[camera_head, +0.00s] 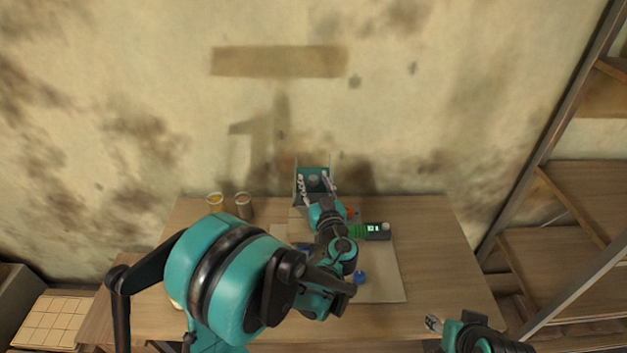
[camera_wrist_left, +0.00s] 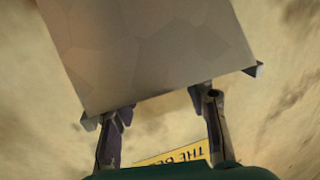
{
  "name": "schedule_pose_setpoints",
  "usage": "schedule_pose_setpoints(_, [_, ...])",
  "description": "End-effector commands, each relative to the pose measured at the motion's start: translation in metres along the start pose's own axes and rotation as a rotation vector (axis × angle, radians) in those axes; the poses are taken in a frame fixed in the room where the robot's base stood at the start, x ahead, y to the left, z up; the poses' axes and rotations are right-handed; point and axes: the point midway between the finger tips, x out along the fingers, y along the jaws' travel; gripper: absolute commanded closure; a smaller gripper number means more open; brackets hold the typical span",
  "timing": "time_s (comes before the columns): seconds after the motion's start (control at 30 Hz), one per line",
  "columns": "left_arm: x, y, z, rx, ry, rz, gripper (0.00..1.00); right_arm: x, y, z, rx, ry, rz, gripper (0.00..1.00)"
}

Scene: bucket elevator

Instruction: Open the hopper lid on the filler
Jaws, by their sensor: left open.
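The filler (camera_head: 298,166) is a small grey box-like unit with a teal area inside, at the back middle of the table. My left gripper (camera_head: 315,186) is open at it, one finger on each side of the teal area. In the left wrist view a large plain grey-beige panel (camera_wrist_left: 150,45) lies just beyond the open left gripper (camera_wrist_left: 160,108). It may be the hopper lid; contact with the fingers is unclear. My left arm hides the filler's lower front. My right gripper (camera_head: 434,322) is low at the front right, away from the filler.
Two cups (camera_head: 215,201) (camera_head: 243,205) stand left of the filler. A green-and-dark device (camera_head: 370,231) with a lit display and a small blue object (camera_head: 360,277) lie to the right, near a pale mat (camera_head: 388,285). A shelf rack (camera_head: 545,200) stands right. The table's right side is clear.

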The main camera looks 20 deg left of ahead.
Motion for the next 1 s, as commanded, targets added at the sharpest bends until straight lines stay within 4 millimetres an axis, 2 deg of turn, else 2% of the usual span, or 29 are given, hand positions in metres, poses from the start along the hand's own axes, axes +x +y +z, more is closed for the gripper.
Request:
schedule_pose_setpoints(0.3, [-0.067,0.002,0.0,0.0,0.0,0.006,0.55,0.0,0.0,0.0,0.0,0.0,0.0,0.52])
schedule_pose_setpoints(0.5, [-0.1,0.001,0.0,0.0,0.0,0.003,0.55,0.0,0.0,0.0,0.0,0.0,0.0,0.52])
schedule_pose_setpoints(0.7, [-0.111,-0.001,0.0,0.0,0.0,0.0,0.55,0.0,0.0,0.0,0.0,0.0,0.0,0.52])
schedule_pose_setpoints(1.0, [-0.111,-0.001,0.0,0.001,-0.001,0.0,0.55,0.0,0.0,0.0,0.0,0.0,0.0,0.52])
